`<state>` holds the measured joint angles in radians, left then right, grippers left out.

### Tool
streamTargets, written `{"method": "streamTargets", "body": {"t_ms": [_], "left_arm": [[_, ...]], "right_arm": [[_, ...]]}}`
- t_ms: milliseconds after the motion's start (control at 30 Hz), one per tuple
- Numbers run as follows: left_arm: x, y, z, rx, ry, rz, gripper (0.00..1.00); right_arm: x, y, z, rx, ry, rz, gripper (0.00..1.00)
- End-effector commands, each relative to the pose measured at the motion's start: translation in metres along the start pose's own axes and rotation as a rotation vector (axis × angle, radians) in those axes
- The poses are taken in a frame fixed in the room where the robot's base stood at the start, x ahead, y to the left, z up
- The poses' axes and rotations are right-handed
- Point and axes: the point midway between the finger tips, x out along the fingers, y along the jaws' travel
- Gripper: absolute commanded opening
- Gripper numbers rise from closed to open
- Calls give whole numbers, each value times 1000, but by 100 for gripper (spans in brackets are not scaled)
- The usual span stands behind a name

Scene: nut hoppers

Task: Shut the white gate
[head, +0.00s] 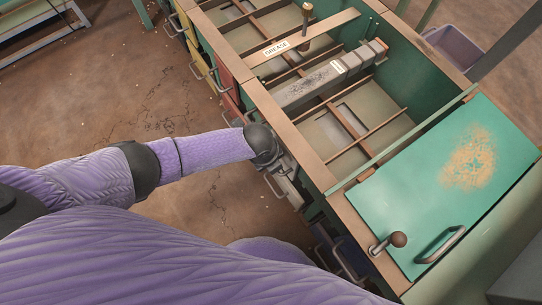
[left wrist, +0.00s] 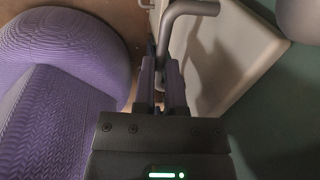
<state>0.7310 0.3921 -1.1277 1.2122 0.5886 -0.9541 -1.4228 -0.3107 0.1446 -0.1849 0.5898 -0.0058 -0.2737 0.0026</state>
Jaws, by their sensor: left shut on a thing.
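The white gate (head: 291,190) is a small pale panel low on the near side of the green hopper bench, partly hidden by my left gripper (head: 277,168). In the left wrist view, the white gate (left wrist: 222,60) is a pale panel with a bent grey handle (left wrist: 188,8) in front of it. My left gripper (left wrist: 162,88) is shut on this handle, its fingers around the bar's lower part. How far the gate stands open I cannot tell. My right gripper is not in view.
Yellow (head: 194,47) and red (head: 229,92) gates with handles line the same bench side. A green lid (head: 420,195) covers the bench's near end. The open hopper has wooden dividers and a grey beam (head: 310,85). Bare brown floor lies left of the bench.

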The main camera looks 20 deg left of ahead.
Motion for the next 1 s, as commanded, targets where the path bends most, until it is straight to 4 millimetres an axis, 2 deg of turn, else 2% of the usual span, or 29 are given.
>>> {"method": "streamTargets", "body": {"t_ms": [33,233,267,400,700,767,900,1000], "left_arm": [[-1,-5,0,1,0,-17,0],[-1,-7,0,1,0,-23,0],[-1,-7,0,1,0,-23,18],[-1,-6,0,1,0,-20,48],[-4,-5,0,1,-1,-16,50],[-16,-6,1,1,-3,-19,50],[-58,-8,2,3,-7,-24,50],[-82,-8,2,3,-6,-23,50]], "right_arm": [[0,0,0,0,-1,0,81],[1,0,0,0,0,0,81],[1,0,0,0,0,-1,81],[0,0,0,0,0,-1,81],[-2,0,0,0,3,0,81],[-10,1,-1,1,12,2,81],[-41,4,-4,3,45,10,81],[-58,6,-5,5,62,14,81]]}}
